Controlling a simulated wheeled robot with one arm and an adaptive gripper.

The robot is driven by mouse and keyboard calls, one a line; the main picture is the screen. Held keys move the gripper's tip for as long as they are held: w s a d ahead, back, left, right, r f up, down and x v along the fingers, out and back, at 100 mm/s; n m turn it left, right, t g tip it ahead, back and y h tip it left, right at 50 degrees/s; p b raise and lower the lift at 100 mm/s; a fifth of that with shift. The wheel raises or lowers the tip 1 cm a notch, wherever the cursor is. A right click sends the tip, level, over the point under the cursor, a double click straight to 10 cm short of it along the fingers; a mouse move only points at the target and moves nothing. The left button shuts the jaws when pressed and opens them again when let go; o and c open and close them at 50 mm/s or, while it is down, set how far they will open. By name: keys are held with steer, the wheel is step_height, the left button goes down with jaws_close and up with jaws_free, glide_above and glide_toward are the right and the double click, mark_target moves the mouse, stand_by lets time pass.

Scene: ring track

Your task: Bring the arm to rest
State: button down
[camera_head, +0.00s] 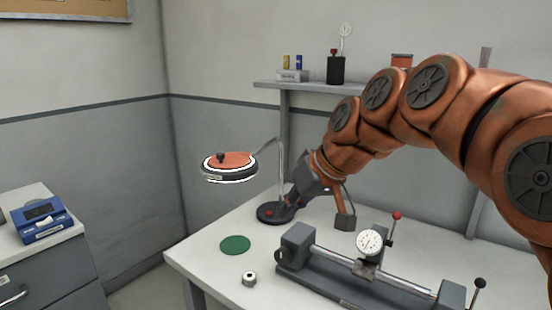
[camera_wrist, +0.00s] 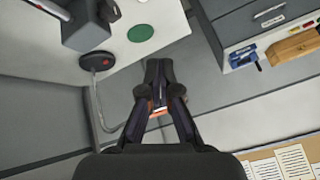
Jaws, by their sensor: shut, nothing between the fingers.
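My arm reaches in from the right in the head view, over the white bench (camera_head: 215,262). My gripper (camera_head: 292,200) is at its far end, in front of the lamp's post and by its round dark base. In the wrist view my gripper (camera_wrist: 157,66) is shut, its fingertips together with nothing between them. The magnifier lamp (camera_head: 229,166) has an orange top and a white rim, and stands out left of my gripper in the head view. In the wrist view only an orange and white bit of it shows between my finger links.
A bench-centre fixture (camera_head: 350,280) with a dial gauge (camera_head: 369,242) stands below the arm. A shelf (camera_head: 330,87) runs behind. A blue device (camera_head: 43,221) sits on the left cabinet.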

steer(key=s+d+f+m+g+h+p, duration=0.1)
steer(key=s+d+p, duration=0.3)
steer(key=s, duration=0.6)
steer(key=s+d+f+m+g+h+p, duration=0.2)
steer(key=s+d+f+g+h+p, duration=0.1)
steer(key=s, duration=0.7)
steer(key=s+d+f+m+g+h+p, duration=0.1)
steer(key=s+d+f+m+g+p, duration=0.1)
steer(key=s+d+f+p, duration=0.2)
steer(key=s+d+p, duration=0.2)
steer(key=s+d, duration=0.2)
steer(key=s, duration=0.1)
steer(key=shift+s+d+f+h, duration=0.15)
steer(key=shift+s+d+h, duration=0.25)
